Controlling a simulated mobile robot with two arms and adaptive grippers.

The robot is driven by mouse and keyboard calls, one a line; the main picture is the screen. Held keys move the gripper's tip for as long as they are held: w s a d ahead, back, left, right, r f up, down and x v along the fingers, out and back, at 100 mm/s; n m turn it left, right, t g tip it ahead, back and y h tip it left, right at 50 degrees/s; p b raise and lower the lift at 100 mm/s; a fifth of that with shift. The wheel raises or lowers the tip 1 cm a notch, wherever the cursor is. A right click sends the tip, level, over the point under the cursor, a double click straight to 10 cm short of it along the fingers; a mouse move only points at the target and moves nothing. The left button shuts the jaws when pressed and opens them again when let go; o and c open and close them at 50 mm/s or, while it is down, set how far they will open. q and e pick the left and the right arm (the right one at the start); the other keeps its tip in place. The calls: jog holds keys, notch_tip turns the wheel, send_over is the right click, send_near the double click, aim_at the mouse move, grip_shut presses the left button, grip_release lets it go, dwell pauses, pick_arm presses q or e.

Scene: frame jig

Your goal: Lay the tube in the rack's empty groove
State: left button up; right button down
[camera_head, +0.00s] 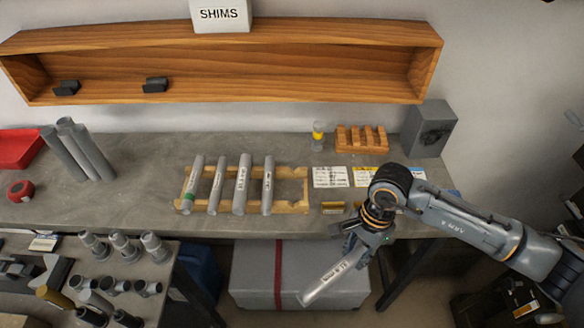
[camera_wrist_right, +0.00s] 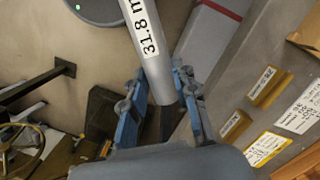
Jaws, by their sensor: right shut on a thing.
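The grey tube (camera_head: 335,279) is held by my right gripper (camera_head: 360,243) near its upper end. It slants down to the left, off the front edge of the bench and clear of the rack. In the right wrist view the tube (camera_wrist_right: 150,40), with a label starting "31.8", sits between the two blue fingers of the right gripper (camera_wrist_right: 163,100). The wooden rack (camera_head: 291,172) lies on the bench with several labelled grey tubes in it; the leftmost has a green band. Its right end shows an empty space. My left gripper is not in view.
Behind the rack's right stand a small yellow-banded bottle (camera_head: 318,134), a slotted wooden block (camera_head: 362,139) and a grey box (camera_head: 428,129). Labels (camera_head: 329,177) lie right of the rack. Upright tubes (camera_head: 78,152) stand at left. A grey case (camera_head: 252,273) sits below the bench.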

jog(key=w+a+r+m+t+h+p, duration=0.15)
jog(key=w+a+r+m, duration=0.5)
jog(key=m, duration=0.65)
jog(key=w+a+r+m+t+p, duration=0.2)
jog(key=w+a+r+m, duration=0.5)
jog(key=m, duration=0.6)
jog(key=shift+g, duration=0.25)
jog(key=shift+s+a+f+b, duration=0.15)
jog(key=shift+f+b, duration=1.15)
jog(key=shift+f, duration=0.85)
jog(key=shift+s+f+b, duration=0.1)
jog(key=shift+f+b, duration=1.2)
jog(key=shift+f, duration=0.9)
jog(key=shift+s+a+f+b, duration=0.15)
jog(key=shift+f+b, duration=1.15)
jog(key=shift+f, duration=0.85)
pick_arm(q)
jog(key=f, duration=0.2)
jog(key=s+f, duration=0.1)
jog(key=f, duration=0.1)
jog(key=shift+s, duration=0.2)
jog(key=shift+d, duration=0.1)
pick_arm(e)
jog(key=c, duration=1)
grip_release()
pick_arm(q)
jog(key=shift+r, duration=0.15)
pick_arm(e)
jog(key=shift+o, duration=0.2)
jog(key=shift+r, duration=0.15)
